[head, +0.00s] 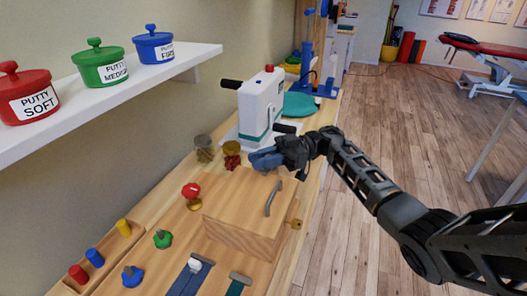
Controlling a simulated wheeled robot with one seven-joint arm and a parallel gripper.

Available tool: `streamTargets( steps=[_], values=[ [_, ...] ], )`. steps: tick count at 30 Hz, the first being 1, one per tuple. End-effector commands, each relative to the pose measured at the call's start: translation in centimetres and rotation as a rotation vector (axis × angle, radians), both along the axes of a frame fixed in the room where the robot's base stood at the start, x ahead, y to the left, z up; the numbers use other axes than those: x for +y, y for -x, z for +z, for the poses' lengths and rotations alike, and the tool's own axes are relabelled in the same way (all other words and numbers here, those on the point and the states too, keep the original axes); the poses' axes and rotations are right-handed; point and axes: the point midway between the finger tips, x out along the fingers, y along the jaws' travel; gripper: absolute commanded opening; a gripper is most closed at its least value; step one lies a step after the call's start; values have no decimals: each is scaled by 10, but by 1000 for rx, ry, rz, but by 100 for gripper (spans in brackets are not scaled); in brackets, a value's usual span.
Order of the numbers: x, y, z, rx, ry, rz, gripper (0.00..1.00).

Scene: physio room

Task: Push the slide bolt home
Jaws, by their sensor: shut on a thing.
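My gripper (262,160), with blue fingers, is at the far edge of a light wooden box (240,205), in the middle of the head view. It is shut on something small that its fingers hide. I cannot make out the slide bolt, nor how far it is pushed. A grey bar handle (273,198) stands on the box top, nearer than my gripper. A brass key-like piece (294,224) sticks out at the box's right side.
A white hand-crank machine (262,105) stands close behind my gripper. Two jars, one brownish (204,149) and one red-filled (232,155), stand to its left. Red (191,191) and green (162,238) knobs are on the bench. A shelf (120,88) holds putty pots.

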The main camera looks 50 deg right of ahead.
Motion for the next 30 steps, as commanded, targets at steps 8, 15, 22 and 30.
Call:
streamTargets(
  steps=[8,15,22,30],
  values=[
    [3,1,4,-7,-1,6,0],
    [4,1,4,-6,-2,6,39],
    [2,1,2,-4,0,2,45],
    [-17,9,0,-3,1,-3,45]
  ],
)
